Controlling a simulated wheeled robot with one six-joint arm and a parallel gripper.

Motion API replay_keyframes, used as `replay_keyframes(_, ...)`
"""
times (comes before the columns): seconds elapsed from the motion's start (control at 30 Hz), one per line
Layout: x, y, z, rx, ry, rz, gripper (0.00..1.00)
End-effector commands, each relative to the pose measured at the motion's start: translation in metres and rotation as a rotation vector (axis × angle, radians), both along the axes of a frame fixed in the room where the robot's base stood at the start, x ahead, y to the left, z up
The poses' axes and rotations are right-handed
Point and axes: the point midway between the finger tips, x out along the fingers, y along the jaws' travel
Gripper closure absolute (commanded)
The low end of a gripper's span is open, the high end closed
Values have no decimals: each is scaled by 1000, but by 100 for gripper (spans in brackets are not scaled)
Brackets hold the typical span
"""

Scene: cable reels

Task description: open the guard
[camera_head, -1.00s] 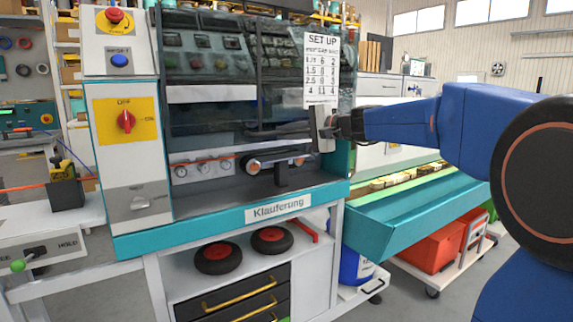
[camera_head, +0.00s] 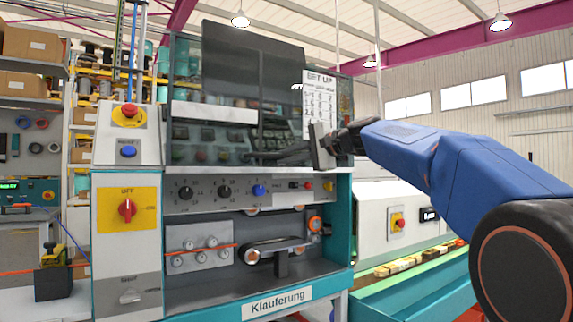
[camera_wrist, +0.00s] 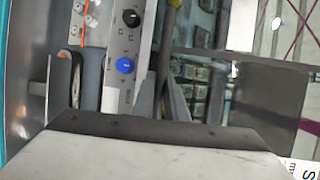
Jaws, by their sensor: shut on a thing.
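The guard (camera_head: 215,143) is a dark, see-through panel on the front of the machine. My gripper (camera_head: 338,145) is shut on the guard's handle, reaching in from the right. In the wrist view the gripper's pale body fills the bottom, with the knob panel beyond.
Below the guard are a knob panel (camera_head: 225,190) and an open work bay with rollers and a belt (camera_head: 275,247). A red rotary switch (camera_head: 127,209) is on the left cabinet. A paper set-up chart (camera_head: 322,100) hangs at upper right. A green trough (camera_head: 420,275) stands right.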

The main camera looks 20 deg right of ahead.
Motion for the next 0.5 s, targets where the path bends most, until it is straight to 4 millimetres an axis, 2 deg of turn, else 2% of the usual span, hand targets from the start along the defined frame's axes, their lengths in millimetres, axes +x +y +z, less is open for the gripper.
replay_keyframes(0.23, 0, 0, 0, 0, 0, 0, 100)
replay_keyframes(0.27, 0, 0, 0, 0, 0, 0, 83)
replay_keyframes(0.3, 0, 0, 0, 0, 0, 0, 73)
replay_keyframes(0.33, 0, 0, 0, 0, 0, 0, 69)
replay_keyframes(0.5, 0, 0, -1, 0, 0, 0, 69)
